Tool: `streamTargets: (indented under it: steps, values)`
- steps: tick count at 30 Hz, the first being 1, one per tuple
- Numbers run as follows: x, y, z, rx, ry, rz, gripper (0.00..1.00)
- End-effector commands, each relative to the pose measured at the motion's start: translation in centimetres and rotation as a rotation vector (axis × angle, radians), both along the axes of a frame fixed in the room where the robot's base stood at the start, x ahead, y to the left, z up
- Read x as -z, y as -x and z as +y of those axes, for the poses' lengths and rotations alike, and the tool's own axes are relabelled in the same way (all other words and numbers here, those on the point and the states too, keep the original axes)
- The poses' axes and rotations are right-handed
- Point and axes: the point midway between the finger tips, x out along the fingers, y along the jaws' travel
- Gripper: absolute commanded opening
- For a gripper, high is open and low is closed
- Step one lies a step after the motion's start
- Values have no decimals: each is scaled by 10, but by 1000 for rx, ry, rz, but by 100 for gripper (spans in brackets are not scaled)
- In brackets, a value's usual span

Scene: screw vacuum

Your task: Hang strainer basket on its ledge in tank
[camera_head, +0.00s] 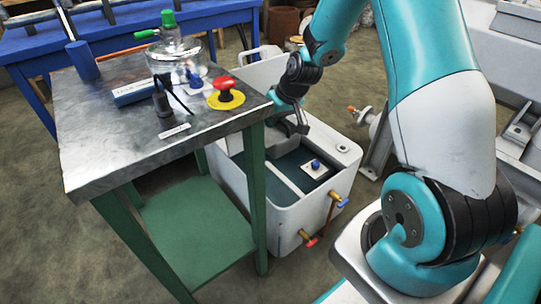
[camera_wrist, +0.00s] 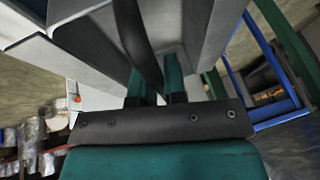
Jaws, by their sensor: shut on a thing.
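The white tank (camera_head: 290,220) stands on the floor right of the workbench, with its top open and dark water inside. My gripper (camera_head: 297,127) is down at the tank's far part, with its tip partly hidden. In the wrist view my gripper (camera_wrist: 159,85) has its two teal fingers shut around a dark curved strap (camera_wrist: 133,35), which looks like the strainer basket's handle. Pale grey walls lie on both sides of it; I cannot tell which belong to the basket or to the tank. The ledge cannot be made out, nor whether the basket touches it.
The metal-topped workbench (camera_head: 90,135) with green legs stands close to the tank's left side. On it are a red emergency button (camera_head: 224,84), a glass vessel (camera_head: 178,58) and a blue cylinder (camera_head: 82,60). Valves with red and blue handles stick out at the tank's front.

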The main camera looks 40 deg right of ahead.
Motion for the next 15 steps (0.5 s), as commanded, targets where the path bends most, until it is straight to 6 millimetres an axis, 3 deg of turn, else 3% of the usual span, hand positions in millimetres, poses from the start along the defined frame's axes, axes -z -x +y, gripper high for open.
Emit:
streamTargets:
  steps: [1,4,9,15]
  values:
    - [26,-1,-3,5,2,-1,0]
    - [41,-3,-7,10,6,0,0]
    - [51,-4,-10,15,9,2,0]
    - [50,-4,-11,15,9,2,0]
